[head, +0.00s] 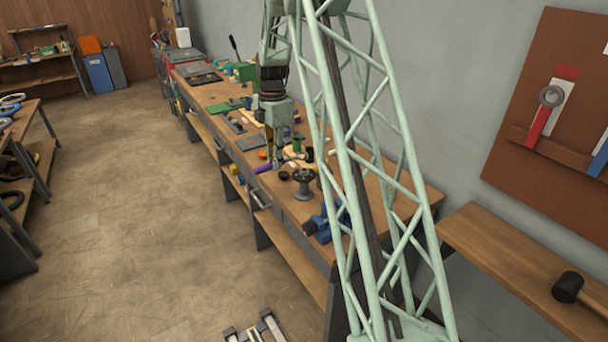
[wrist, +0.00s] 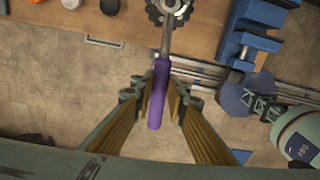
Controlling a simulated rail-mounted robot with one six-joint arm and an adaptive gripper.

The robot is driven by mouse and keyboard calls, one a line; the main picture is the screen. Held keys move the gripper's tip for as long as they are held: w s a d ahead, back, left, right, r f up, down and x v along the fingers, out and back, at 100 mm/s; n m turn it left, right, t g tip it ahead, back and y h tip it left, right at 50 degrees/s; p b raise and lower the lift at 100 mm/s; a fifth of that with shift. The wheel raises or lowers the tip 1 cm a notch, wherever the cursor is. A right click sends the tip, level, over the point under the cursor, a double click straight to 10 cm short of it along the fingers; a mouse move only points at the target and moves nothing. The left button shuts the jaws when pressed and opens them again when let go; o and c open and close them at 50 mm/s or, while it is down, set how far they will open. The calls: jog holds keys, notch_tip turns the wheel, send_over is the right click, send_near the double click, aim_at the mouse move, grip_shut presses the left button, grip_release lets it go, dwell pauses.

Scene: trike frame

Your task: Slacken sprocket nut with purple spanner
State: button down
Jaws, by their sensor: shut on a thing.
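The purple spanner (wrist: 157,100) has a purple handle and a steel shaft reaching up to the top edge of the wrist view. My gripper (wrist: 162,92) is shut on its handle, one finger on each side. The spanner's steel head lies over the dark toothed sprocket (wrist: 153,15); whether it is around the nut or just above it I cannot tell. In the head view the purple handle (head: 263,168) shows beside my gripper (head: 276,163), at the bench's front edge. The sprocket (head: 304,175) sits on a grey stand to the right. The nut is not clearly visible.
A blue vise (head: 322,225) stands on the bench to the right of the sprocket; it also shows in the wrist view (wrist: 250,28). Black round parts (wrist: 109,6) lie left of the sprocket. Several tools and parts crowd the bench farther back. The floor (head: 150,220) in front is open.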

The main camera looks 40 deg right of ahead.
jog(key=shift+w+a+r+p, duration=0.1)
jog(key=shift+a+r, duration=0.3)
jog(key=shift+a, duration=0.3)
jog(key=shift+a+r+p, duration=0.1)
jog(key=shift+a+r, duration=0.35)
jog(key=shift+a, duration=0.2)
jog(key=shift+w+a+r+p, duration=0.1)
jog(key=shift+a+r, duration=0.3)
jog(key=shift+a, duration=0.3)
